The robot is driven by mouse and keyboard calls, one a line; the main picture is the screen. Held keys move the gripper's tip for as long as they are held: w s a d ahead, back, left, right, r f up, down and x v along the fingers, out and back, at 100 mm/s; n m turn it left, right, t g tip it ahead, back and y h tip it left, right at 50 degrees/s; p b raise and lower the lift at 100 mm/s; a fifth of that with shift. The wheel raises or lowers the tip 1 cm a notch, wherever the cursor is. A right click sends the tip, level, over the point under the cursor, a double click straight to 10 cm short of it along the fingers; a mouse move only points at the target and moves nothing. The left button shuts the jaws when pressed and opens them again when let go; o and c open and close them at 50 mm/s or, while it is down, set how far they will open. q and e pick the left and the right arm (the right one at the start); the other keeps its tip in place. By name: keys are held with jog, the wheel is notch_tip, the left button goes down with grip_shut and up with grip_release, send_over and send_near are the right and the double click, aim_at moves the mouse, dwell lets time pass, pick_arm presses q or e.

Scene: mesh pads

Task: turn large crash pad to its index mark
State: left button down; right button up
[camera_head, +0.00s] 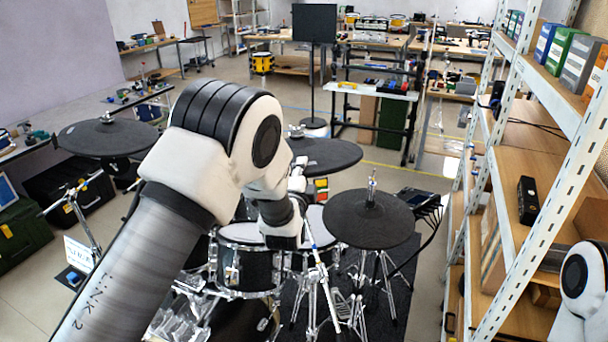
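Three dark round pads stand on the drum kit: a wide left pad (107,138), a middle pad (328,155) behind my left arm, and a right pad (368,220) on a stand. I cannot tell for sure which is the large crash pad, and I can make out no index mark. My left arm crosses the picture and covers the middle pad's left part. My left gripper (299,172) is small and mostly hidden by my wrist, near the middle pad's front-left edge. Contact and finger opening cannot be told. My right gripper is out of view; only part of that arm shows at the lower right.
Drums (250,268) and chrome stands crowd the space below my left wrist. A metal shelf (540,190) with boxes fills the right side. A workbench (140,97) stands at the left. Open floor (215,85) lies behind the kit.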

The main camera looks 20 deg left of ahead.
pick_arm(q)
jog(key=shift+s+a+r, duration=0.1)
jog(key=shift+a+r, duration=0.05)
jog(key=shift+a, duration=0.25)
jog(key=c, duration=1.2)
grip_release()
jog(key=shift+a, duration=0.1)
jog(key=shift+d, duration=0.3)
jog(key=s, duration=0.4)
jog(key=s+d, duration=0.1)
jog(key=s, duration=0.2)
jog(key=s+f, duration=0.1)
jog(key=s, duration=0.3)
jog(key=shift+s+d, duration=0.35)
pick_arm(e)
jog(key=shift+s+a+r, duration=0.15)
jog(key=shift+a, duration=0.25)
